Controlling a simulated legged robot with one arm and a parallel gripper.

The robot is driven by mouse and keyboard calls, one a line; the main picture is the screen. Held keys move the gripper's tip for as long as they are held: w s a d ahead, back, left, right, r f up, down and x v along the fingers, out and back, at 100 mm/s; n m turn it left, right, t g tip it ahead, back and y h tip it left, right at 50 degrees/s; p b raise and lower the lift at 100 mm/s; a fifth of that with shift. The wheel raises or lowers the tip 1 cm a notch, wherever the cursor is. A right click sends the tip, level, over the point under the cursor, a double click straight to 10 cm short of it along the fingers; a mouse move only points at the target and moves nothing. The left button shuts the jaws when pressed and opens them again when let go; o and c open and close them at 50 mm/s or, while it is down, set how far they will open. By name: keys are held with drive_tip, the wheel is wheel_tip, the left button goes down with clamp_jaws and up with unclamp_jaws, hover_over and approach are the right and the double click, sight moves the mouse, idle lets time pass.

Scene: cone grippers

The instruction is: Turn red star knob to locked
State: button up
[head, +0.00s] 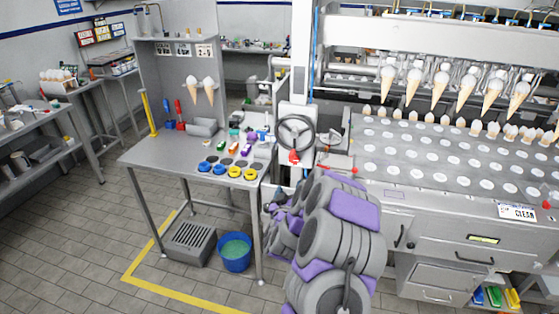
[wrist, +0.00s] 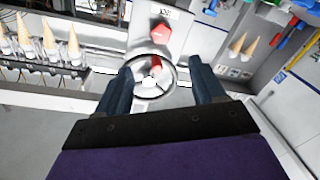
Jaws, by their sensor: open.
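The red star knob (wrist: 159,33) sits on a pale panel in the wrist view, just beyond the rim of a round handwheel (wrist: 152,92). In the head view the red knob (head: 294,157) shows small, just below the handwheel (head: 296,132). The knob's setting cannot be read. My gripper (wrist: 160,68) is open, with its two dark fingers apart on either side of the handwheel in the picture. Nothing is held between them. The knob is apart from the fingers, above them in the wrist view. In the head view my arm largely hides the gripper.
A cone machine (head: 440,150) with several hanging cones fills the right. A grey worktable (head: 160,158) with blue and yellow pucks stands left of the handwheel. A blue bucket (head: 234,253) and a grey crate (head: 190,244) sit beneath it. Floor at front left is clear.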

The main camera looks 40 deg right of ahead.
approach(293, 161)
drive_tip(key=b+x, duration=0.2)
drive_tip(key=x, duration=0.3)
drive_tip(key=shift+s+d, duration=0.15)
drive_tip(key=shift+s, duration=0.1)
drive_tip(key=x, duration=0.3)
drive_tip(key=shift+w+r+b, duration=0.2)
drive_tip(key=shift+w+b, duration=0.1)
drive_tip(key=shift+w, duration=0.1)
drive_tip(key=shift+w+d+f, duration=0.15)
drive_tip(key=shift+w+d, duration=0.1)
drive_tip(key=shift+d, duration=0.35)
drive_tip(key=shift+a, duration=0.15)
drive_tip(key=shift+a, duration=0.1)
